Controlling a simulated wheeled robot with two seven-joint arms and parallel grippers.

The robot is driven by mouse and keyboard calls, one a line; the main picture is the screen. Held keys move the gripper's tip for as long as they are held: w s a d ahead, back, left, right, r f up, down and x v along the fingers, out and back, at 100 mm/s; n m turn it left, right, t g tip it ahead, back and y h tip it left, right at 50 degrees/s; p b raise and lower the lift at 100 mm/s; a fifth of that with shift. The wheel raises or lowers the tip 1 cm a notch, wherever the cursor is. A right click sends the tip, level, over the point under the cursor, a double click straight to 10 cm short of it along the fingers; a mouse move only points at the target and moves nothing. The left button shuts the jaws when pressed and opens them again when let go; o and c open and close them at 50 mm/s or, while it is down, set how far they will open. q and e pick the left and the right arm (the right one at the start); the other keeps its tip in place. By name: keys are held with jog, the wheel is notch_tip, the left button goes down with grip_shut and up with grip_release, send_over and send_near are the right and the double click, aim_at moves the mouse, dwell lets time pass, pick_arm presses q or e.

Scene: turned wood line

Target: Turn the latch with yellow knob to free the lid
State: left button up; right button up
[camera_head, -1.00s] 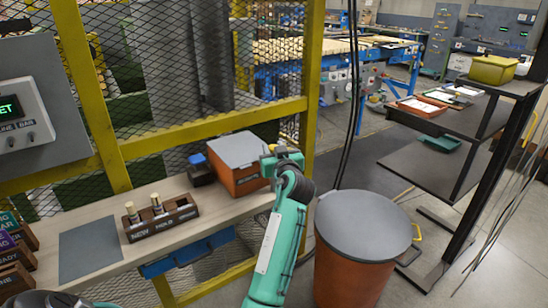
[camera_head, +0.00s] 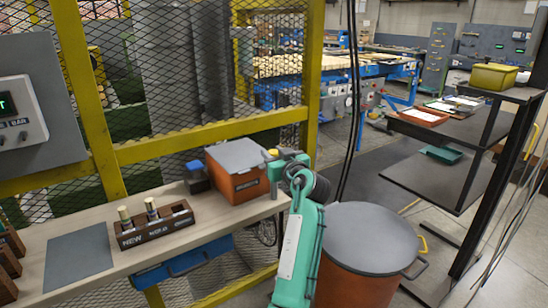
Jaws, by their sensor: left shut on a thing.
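An orange-brown box (camera_head: 236,187) with a grey lid (camera_head: 240,155) stands at the right end of the wooden bench. A small yellow knob (camera_head: 272,152) shows at the lid's right edge, right at the fingers of my left gripper (camera_head: 275,163). My left gripper is shut at the latch with the yellow knob; its fingers and wrist hide most of the latch. The lid lies flat on the box. My right gripper is out of view.
A small dark box with a blue top (camera_head: 197,178) stands left of the orange box. A rack with upright pegs (camera_head: 155,228) and a grey mat (camera_head: 78,258) lie farther left. A lidded drum (camera_head: 362,238) stands right of my arm. A yellow-framed mesh fence backs the bench.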

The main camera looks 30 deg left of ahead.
pick_arm(q)
jog(key=shift+r, duration=0.2)
pick_arm(e)
jog(key=shift+r, duration=0.15)
pick_arm(q)
jog(key=o, duration=0.9)
jog(key=shift+o, duration=0.2)
jog(key=shift+f, duration=0.1)
jog(key=shift+f, duration=0.1)
